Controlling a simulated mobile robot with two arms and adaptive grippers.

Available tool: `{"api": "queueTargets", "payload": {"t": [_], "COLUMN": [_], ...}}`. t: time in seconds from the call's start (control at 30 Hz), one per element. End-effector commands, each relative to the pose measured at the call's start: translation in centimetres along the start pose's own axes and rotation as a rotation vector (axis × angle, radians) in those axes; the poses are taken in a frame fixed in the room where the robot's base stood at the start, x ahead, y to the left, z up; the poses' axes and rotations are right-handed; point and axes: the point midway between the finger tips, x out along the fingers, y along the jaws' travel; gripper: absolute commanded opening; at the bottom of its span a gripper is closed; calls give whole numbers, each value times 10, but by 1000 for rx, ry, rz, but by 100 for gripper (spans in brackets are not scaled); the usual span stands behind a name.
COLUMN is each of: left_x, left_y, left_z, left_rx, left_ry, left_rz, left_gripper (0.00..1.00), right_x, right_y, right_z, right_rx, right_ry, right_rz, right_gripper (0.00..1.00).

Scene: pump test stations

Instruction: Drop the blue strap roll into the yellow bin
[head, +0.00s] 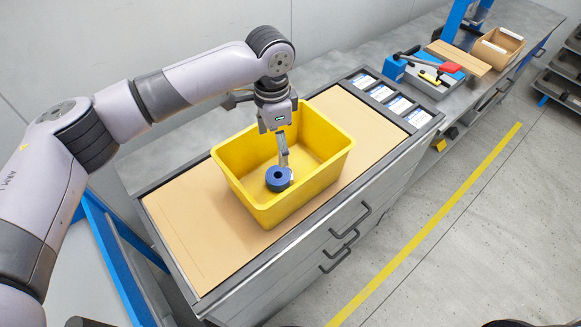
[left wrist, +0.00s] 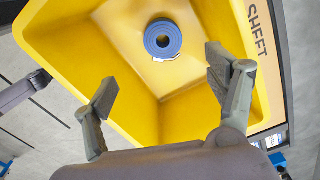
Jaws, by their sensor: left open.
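The blue strap roll (head: 278,179) lies inside the yellow bin (head: 250,205), with its round hole facing up. In the left wrist view the roll (left wrist: 163,39) appears on the floor of the bin (left wrist: 115,35), apart from both fingers. My left gripper (head: 284,160) points down over the bin in the head view. Its two fingers are spread and empty in the left wrist view (left wrist: 158,88). In the head view one finger shows clearly just above the roll. My right gripper is not in view.
The bin stands on a tan mat (head: 190,228) on a grey drawer cabinet with handles. A tray of labelled compartments (head: 392,100) lies behind it. Farther right are a red-and-blue fixture (head: 432,72) and a cardboard box (head: 497,47). The mat's front left is bare.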

Motion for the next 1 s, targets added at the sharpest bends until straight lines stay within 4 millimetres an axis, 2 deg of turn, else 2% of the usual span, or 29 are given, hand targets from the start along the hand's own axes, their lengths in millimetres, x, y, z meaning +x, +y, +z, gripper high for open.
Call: {"api": "queueTargets", "payload": {"t": [0.23,0.37,0.47,0.8,1.0], "left_x": [0,-8,-24,-94,-116], "left_y": [0,0,0,0,0], "left_z": [0,-1,-1,0,-1], "left_rx": [0,0,1,0,0], "left_ry": [0,2,3,2,1], "left_rz": [0,-1,-2,-1,1], "left_gripper": [80,80,80,80,80], "right_x": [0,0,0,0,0], "right_y": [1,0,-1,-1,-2], "right_z": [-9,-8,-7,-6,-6], "right_rx": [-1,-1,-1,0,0], "right_ry": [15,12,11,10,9], "right_rz": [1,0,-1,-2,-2], "right_gripper": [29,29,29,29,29]}}
